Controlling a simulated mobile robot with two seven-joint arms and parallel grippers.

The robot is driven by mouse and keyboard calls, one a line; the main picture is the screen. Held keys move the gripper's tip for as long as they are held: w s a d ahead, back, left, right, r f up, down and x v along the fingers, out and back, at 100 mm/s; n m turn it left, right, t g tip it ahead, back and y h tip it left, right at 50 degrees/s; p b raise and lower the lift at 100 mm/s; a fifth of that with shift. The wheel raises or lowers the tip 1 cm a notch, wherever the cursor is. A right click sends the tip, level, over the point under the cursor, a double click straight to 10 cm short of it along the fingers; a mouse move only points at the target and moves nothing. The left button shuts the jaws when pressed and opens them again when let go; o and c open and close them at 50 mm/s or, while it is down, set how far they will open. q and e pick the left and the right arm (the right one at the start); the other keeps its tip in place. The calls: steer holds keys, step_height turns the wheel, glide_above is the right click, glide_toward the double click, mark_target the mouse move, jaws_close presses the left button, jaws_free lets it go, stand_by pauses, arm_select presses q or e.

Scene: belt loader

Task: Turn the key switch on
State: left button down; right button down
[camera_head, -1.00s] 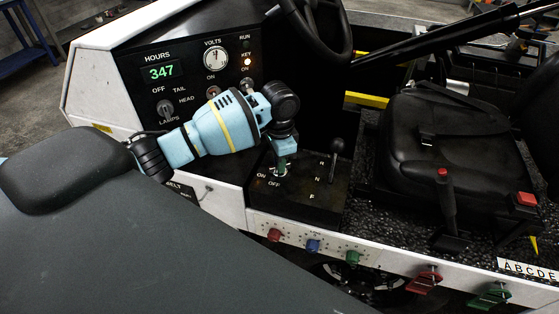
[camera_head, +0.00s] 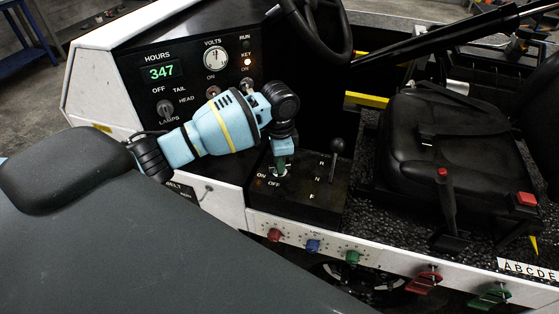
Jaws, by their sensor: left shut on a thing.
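The key switch (camera_head: 278,173) sits on the black console beside the seat, by the ON and OFF labels. My left gripper (camera_head: 281,166) reaches down onto it from above and is shut on it. The gripper's fingers cover most of the switch, so the key's exact angle is hard to tell. My right gripper is not in view.
A black lever (camera_head: 337,151) stands close right of the switch, by the R, N, F marks. The steering wheel (camera_head: 318,30) is above. The dash (camera_head: 185,70) with lamp knob and gauge is behind my left arm. The seat (camera_head: 445,130) is at right.

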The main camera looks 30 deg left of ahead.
arm_select(q)
steer(key=c, duration=1.4)
jaws_free()
steer(key=shift+r, duration=3.9)
steer(key=shift+f, duration=0.1)
